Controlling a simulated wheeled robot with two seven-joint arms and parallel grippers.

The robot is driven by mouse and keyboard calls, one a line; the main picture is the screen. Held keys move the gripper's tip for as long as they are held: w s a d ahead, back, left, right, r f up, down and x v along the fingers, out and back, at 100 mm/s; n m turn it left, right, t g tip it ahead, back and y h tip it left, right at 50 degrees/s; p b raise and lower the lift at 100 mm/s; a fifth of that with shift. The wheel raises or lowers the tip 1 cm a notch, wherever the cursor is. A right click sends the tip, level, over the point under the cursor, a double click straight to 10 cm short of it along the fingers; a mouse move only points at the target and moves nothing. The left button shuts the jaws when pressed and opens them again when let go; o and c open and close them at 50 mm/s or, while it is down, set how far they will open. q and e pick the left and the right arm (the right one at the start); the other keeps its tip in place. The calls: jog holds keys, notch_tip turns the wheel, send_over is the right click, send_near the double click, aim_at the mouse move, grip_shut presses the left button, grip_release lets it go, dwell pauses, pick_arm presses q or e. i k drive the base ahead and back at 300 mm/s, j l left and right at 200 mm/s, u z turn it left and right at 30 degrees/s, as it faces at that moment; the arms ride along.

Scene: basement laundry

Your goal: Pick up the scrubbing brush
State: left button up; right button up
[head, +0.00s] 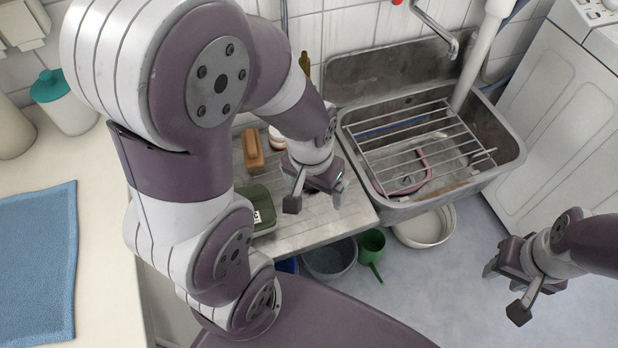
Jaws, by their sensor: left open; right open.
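An orange-brown oblong block (252,148), which looks like the scrubbing brush, lies on the grey worktop left of the sink; its bristles cannot be made out. My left gripper (315,199) is open above the same worktop, to the right of and nearer than the block, and apart from it. Whatever lies directly under this gripper is partly hidden. My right gripper (504,290) is open and empty over the floor at the right, far from the block.
A green box (261,212) and a small white-and-orange item (276,139) share the worktop (300,236). A metal sink (512,150) with a wire rack (420,150) stands at its right. A white basin (425,228), grey bucket (331,262) and green scoop (371,245) are below.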

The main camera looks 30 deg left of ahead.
aim_at(252, 151)
jog(key=k+l+u, duration=0.15)
jog(key=l, duration=0.3)
jog(key=k+l+u, duration=0.15)
jog(key=k+l, duration=0.15)
jog(key=k+l+u, duration=0.15)
jog(key=k+l, duration=0.15)
jog(key=l, duration=0.2)
jog(key=i+j+u, duration=0.15)
jog(key=u, duration=0.25)
jog(key=i+j+u, duration=0.1)
jog(key=u, duration=0.3)
jog(key=i+u, duration=0.25)
jog(key=u, duration=0.15)
